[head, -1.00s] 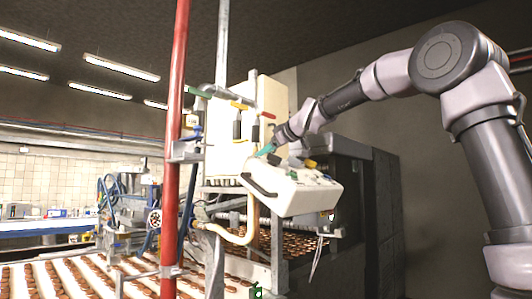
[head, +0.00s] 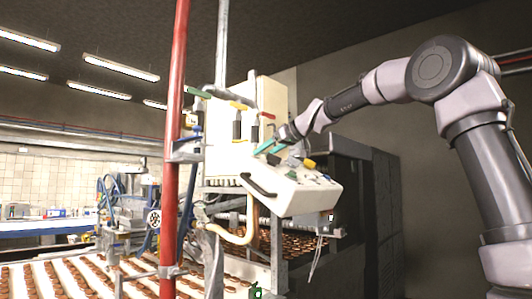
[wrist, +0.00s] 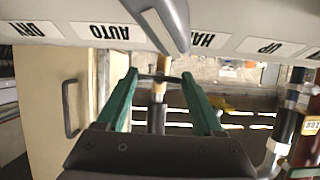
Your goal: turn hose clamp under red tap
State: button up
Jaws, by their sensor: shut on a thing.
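The red tap (head: 268,116) sits on the right of the cream cabinet front, with a dark hose fitting below it. My gripper (head: 266,147) has its teal fingers at the lower end of that hose, above the control box. In the wrist view, my gripper (wrist: 160,77) has its green fingers on either side of a pale hose. A thin dark band, seemingly the hose clamp (wrist: 168,79), spans between the fingertips. My gripper is shut on it. The red tap is not clearly seen in the wrist view.
The white control box (head: 290,192) with a black handle is close below my gripper; its labelled edge (wrist: 60,32) shows in the wrist view. A yellow tap (head: 238,106) is beside the red one. A red pole (head: 174,150) stands left.

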jog(key=o, duration=1.4)
jog(key=v, duration=1.1)
jog(key=shift+f, duration=0.1)
